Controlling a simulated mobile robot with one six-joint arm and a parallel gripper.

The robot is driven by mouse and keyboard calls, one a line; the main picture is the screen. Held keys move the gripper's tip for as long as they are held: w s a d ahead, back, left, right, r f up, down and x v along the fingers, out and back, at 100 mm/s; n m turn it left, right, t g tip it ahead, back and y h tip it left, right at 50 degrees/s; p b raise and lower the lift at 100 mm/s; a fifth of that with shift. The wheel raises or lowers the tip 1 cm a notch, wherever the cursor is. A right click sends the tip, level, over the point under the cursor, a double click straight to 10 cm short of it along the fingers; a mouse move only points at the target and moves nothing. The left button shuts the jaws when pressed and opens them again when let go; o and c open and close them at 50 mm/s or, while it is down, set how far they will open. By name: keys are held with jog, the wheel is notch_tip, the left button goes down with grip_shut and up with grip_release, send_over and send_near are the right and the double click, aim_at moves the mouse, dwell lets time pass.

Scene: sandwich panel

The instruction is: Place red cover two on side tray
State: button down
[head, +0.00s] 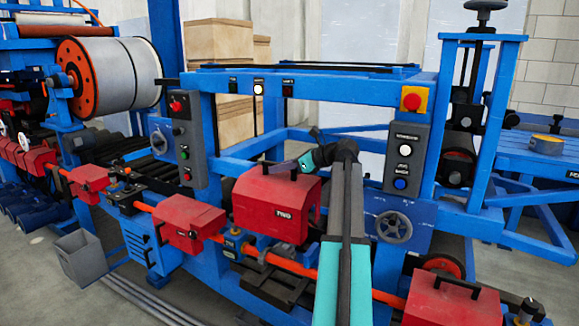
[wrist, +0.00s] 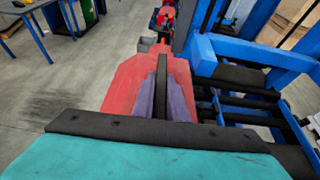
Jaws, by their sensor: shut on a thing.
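Red cover two (head: 277,210), a red box marked "TWO" with a black handle on top, is at the middle of the head view. My gripper (head: 300,164) is at its top, shut on the handle. In the wrist view my gripper's purple fingers (wrist: 163,98) close around the black handle, with the red cover (wrist: 125,82) below. The cover looks roughly level, and its lower edge shows above the orange rail (head: 290,262). Whether it touches the machine behind is unclear. I cannot identify the side tray for certain; a blue table (head: 525,150) stands at the far right.
Other red covers sit along the rail, at left (head: 190,222) and front right (head: 450,300). The blue machine frame (head: 310,86) and a control post (head: 405,155) stand close behind and right. A yellow-topped round thing (head: 547,143) is on the blue table.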

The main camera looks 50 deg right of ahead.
aim_at(241, 194)
jog(key=w+a+f, duration=0.1)
jog(key=a+f, duration=0.1)
jog(key=a, duration=0.2)
jog(key=w+a+f+n+y, duration=0.1)
jog(key=w+a+f, duration=0.1)
jog(key=a+f, duration=0.1)
jog(key=w+a+f+n+y, duration=0.1)
jog(key=w+a+f, duration=0.1)
jog(key=a, duration=0.3)
jog(key=shift+w+a+f+g, duration=0.1)
jog(key=shift+a+f+g, duration=0.05)
jog(key=shift+a+g, duration=0.25)
jog(key=a+f+n+g+y, duration=0.1)
jog(key=a+f, duration=0.5)
jog(key=a, duration=0.7)
jog(key=s+a+f+n+g+y, duration=0.1)
jog(key=a+f, duration=0.5)
jog(key=a, duration=0.8)
jog(key=s+a+f+n+g+y, duration=0.1)
jog(key=a+f, duration=0.5)
jog(key=a, duration=0.8)
jog(key=n+g+y, duration=0.1)
jog(key=n+y, duration=0.1)
jog(key=shift+s+f+n, duration=0.25)
jog(key=shift+f+n, duration=0.05)
jog(key=shift+n, duration=0.1)
jog(key=shift+s+d, duration=0.1)
